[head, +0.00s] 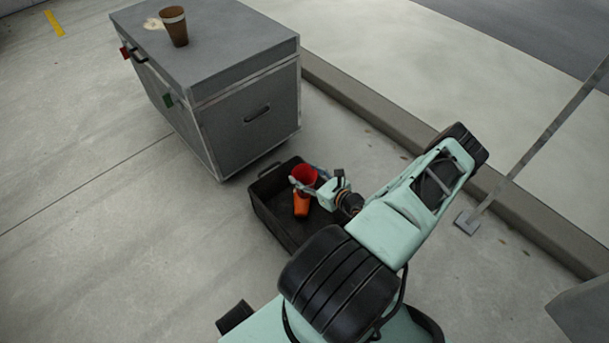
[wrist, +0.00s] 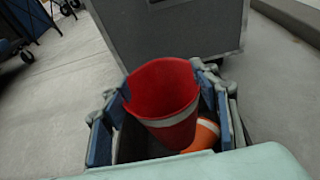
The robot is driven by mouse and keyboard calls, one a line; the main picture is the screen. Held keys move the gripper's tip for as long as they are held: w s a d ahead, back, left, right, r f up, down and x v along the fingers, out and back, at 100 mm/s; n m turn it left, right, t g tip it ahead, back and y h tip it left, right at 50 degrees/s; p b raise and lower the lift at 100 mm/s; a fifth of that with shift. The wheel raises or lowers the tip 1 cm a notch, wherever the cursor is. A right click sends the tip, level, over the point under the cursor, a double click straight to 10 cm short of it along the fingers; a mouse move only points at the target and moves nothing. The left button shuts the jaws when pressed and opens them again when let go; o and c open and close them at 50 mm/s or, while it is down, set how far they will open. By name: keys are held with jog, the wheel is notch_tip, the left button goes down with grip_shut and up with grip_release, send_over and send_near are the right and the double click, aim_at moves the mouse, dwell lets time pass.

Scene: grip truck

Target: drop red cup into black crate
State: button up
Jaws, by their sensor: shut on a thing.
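The red cup (head: 305,175) is held by my gripper (head: 308,182) over the black crate (head: 268,205) on the ground. In the wrist view the red cup (wrist: 165,100), with a pale band, sits between the two blue finger pads of my gripper (wrist: 168,112), its open mouth toward the camera. An orange thing (head: 301,204) shows below the cup, inside the crate; in the wrist view it has a pale band (wrist: 203,132). The crate's right part is hidden by my arm.
A curb (head: 390,135) runs along the right. A post base (head: 467,221) stands at the right.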

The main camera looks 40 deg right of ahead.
aim_at(298, 178)
notch_tip(298, 178, down, 5)
jog(key=b, duration=0.3)
jog(key=shift+b, duration=0.3)
jog(key=shift+r, duration=0.1)
jog(key=o, duration=0.9)
jog(key=v, duration=0.7)
jog(key=shift+s+r, duration=0.15)
jog(key=shift+s, duration=0.1)
